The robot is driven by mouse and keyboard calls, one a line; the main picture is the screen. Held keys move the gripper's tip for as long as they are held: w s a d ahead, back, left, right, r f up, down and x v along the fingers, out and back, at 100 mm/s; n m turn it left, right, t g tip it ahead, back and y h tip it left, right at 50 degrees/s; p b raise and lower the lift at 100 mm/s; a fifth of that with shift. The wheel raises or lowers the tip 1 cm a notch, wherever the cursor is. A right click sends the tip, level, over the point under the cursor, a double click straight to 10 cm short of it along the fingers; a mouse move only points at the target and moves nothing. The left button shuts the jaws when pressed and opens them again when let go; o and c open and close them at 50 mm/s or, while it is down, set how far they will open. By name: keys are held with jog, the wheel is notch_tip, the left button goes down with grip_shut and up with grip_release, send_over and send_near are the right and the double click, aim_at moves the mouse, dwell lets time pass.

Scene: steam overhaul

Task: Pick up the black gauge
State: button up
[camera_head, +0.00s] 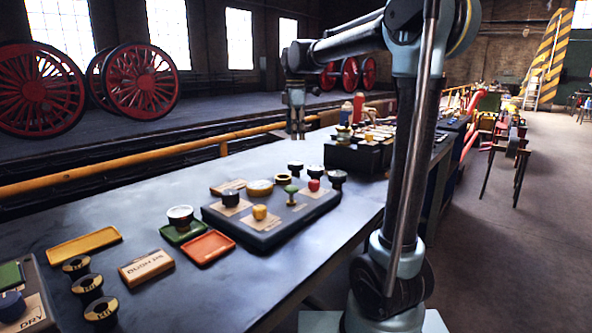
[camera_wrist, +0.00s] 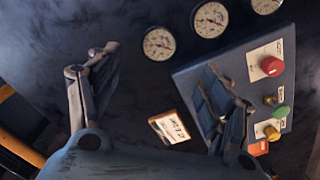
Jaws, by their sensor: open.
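Three round white-faced gauges lie along the top of the wrist view: a left one (camera_wrist: 159,43), a middle one (camera_wrist: 209,19) and a right one (camera_wrist: 266,4) cut by the frame edge. Their rims look dark, and I cannot tell for certain which is the black gauge. In the head view, small dark round pieces (camera_head: 295,168) (camera_head: 337,178) stand behind and right of the knob board. My gripper (camera_head: 296,134) hangs above the far side of the table, pointing down. It is open and empty, its fingers spread in the wrist view (camera_wrist: 158,88).
The dark board (camera_head: 290,222) carries red, green, yellow and black knobs. A lettered wooden block (camera_wrist: 175,127) lies beside it. Small trays (camera_head: 208,247) and more blocks stand nearer. A dark box (camera_head: 357,156) stands farther right. A yellow rail (camera_head: 130,166) runs behind the table.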

aim_at(295, 162)
notch_tip(295, 162, down, 14)
jog(key=shift+r, duration=0.25)
jog(key=c, duration=1.3)
